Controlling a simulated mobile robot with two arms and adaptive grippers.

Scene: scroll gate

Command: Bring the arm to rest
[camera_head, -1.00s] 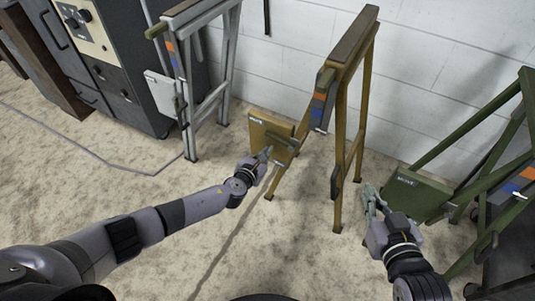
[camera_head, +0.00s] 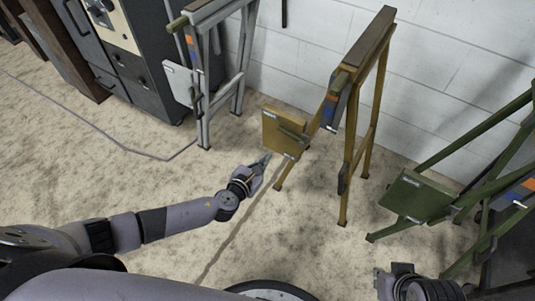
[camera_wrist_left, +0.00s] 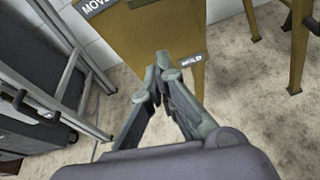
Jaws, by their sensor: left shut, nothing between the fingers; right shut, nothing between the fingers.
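My left gripper (camera_head: 264,160) is shut and empty, with its tips just below and left of the yellow stand's board (camera_head: 283,133) in the head view. In the left wrist view its fingers (camera_wrist_left: 165,68) meet in front of the yellow board (camera_wrist_left: 180,25), which carries labels. They look apart from the board in the head view, but the exact gap is hard to judge. My right gripper (camera_head: 382,280) is at the bottom edge of the head view, shut, mostly cut off and seen beside its wrist. It is clear of the green board (camera_head: 415,196).
The yellow frame (camera_head: 366,75) stands on the floor in the middle. A grey frame (camera_head: 237,80) with a white board (camera_head: 180,83) stands to its left, beside a dark cabinet (camera_head: 140,75). A green frame (camera_head: 478,132) stands on the right. The floor (camera_head: 310,230) in front is open.

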